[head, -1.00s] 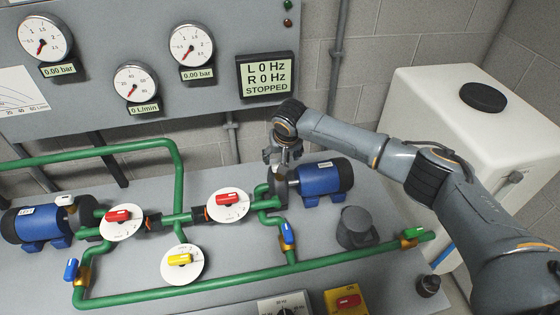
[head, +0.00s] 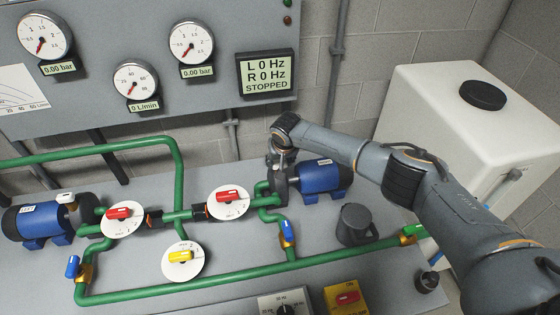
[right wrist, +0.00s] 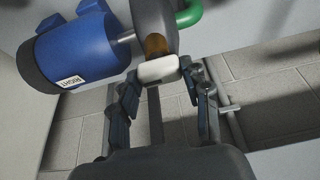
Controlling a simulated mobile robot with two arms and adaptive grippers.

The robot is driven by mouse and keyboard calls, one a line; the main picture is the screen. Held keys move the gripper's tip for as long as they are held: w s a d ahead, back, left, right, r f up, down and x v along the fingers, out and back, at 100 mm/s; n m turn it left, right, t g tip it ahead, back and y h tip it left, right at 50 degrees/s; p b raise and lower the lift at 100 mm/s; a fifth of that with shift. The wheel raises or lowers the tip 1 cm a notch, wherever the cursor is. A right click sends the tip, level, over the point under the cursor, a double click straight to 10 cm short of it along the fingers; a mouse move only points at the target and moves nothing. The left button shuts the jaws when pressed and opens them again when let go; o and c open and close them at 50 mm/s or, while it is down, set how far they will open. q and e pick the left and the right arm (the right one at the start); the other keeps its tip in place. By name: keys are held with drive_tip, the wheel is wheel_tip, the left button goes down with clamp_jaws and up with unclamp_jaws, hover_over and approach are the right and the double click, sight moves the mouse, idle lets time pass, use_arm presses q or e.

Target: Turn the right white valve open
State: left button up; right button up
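The right white valve's handle (right wrist: 158,69) shows in the right wrist view, over a brass part beside the right pump's dark grey housing (right wrist: 155,18). My right gripper (right wrist: 161,76) is open, with one finger on either side of the handle, close to its ends. Whether a fingertip touches it I cannot tell. In the head view my right gripper (head: 282,158) points down at the right pump's housing and mostly hides the valve. The right pump's blue motor (head: 326,176) is to its right. My left gripper is out of view.
The left pump (head: 38,222) has its own white handle (head: 65,198). Green pipes (head: 200,288) with red, yellow and blue valves run across the bench. The display (head: 266,72) reads L 0 Hz, R 0 Hz, STOPPED. A white tank (head: 440,110) stands at the right.

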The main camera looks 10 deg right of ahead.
drive_tip(key=c, duration=0.4)
drive_tip(key=n+y+b, duration=0.1)
drive_tip(key=n, duration=0.1)
drive_tip(key=shift+d+f+n, duration=0.1)
drive_tip(key=shift+f+n, duration=0.05)
drive_tip(key=shift+n, duration=0.25)
drive_tip(key=n+y+b, duration=0.1)
drive_tip(key=n+b, duration=0.1)
drive_tip(key=n, duration=0.1)
drive_tip(key=shift+w+f+b, duration=0.1)
drive_tip(key=shift+b, duration=0.25)
drive_tip(key=n+g+y+b, duration=0.1)
drive_tip(key=n+b, duration=0.2)
drive_tip(key=b, duration=0.1)
drive_tip(key=n+g+b, duration=0.1)
drive_tip(key=n+b, duration=0.2)
drive_tip(key=b, duration=0.1)
drive_tip(key=n+g+y+b, duration=0.1)
drive_tip(key=n+b, duration=0.3)
drive_tip(key=shift+w+d+f+g+y, duration=0.1)
drive_tip(key=shift+w+d+g+y, duration=0.1)
drive_tip(key=shift+g+y, duration=0.1)
drive_tip(key=n+b, duration=0.2)
drive_tip(key=b, duration=0.1)
drive_tip(key=shift+r+g, duration=0.25)
drive_tip(key=shift+g, duration=0.15)
